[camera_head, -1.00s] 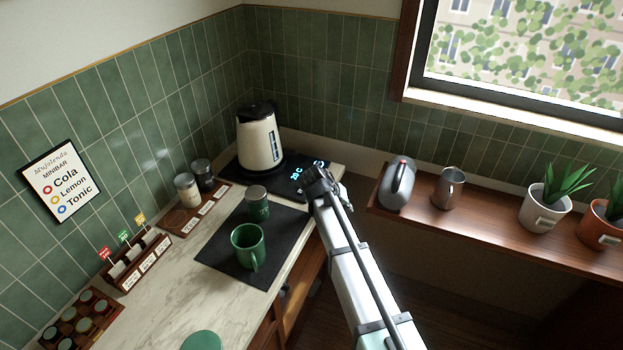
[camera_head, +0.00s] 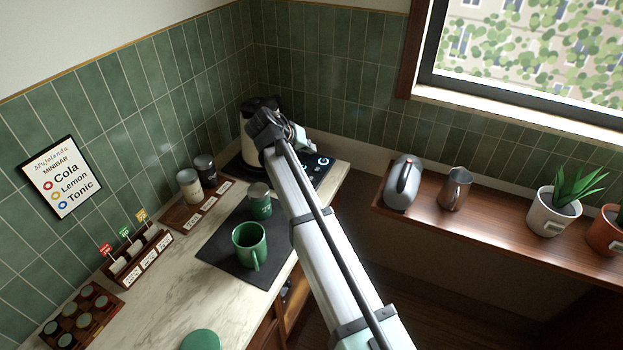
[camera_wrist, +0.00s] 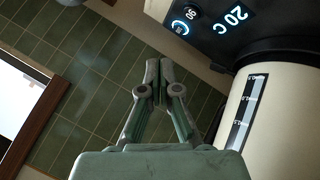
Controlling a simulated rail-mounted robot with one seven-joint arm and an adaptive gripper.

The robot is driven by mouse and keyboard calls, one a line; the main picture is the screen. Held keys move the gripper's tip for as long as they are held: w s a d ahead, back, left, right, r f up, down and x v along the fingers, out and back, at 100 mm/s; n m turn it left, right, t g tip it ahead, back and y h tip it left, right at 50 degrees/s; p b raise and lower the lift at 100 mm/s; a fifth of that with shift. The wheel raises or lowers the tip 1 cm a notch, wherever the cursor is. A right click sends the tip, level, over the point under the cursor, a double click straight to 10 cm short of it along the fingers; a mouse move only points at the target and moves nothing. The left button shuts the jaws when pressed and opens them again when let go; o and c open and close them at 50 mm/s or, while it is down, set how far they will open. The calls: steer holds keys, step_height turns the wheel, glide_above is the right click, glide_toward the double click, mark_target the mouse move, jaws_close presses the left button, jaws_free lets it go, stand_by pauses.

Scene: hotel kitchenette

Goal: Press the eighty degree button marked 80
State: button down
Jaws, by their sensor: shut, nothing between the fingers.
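The cream kettle (camera_head: 247,124) with a dark lid stands on its black base in the back corner of the counter, partly hidden by my arm. The base's control panel (camera_head: 320,164) glows blue-white to its right. In the wrist view the kettle (camera_wrist: 268,120) fills the right side. The panel (camera_wrist: 215,42) is at the top, showing a "20 C" display, a button marked 90 (camera_wrist: 190,14) and a lit round symbol. A button marked 80 cannot be made out. My gripper (camera_wrist: 159,70) is shut and empty, apart from the panel in the picture.
A green mug (camera_head: 249,245) and a green canister (camera_head: 259,202) stand on the dark mat (camera_head: 222,253). Two jars stand by the left wall. A wooden shelf (camera_head: 490,222) on the right holds a grey jug, a metal pitcher and potted plants.

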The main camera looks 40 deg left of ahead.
steer(key=shift+f, duration=0.15)
steer(key=shift+f+b, duration=1.7)
steer(key=shift+f, duration=2.6)
steer(key=shift+f, duration=0.1)
steer(key=shift+f+b, duration=0.35)
steer(key=shift+f, duration=0.35)
steer(key=shift+r, duration=0.8)
steer(key=shift+r+p, duration=0.8)
steer(key=shift+r, duration=1.7)
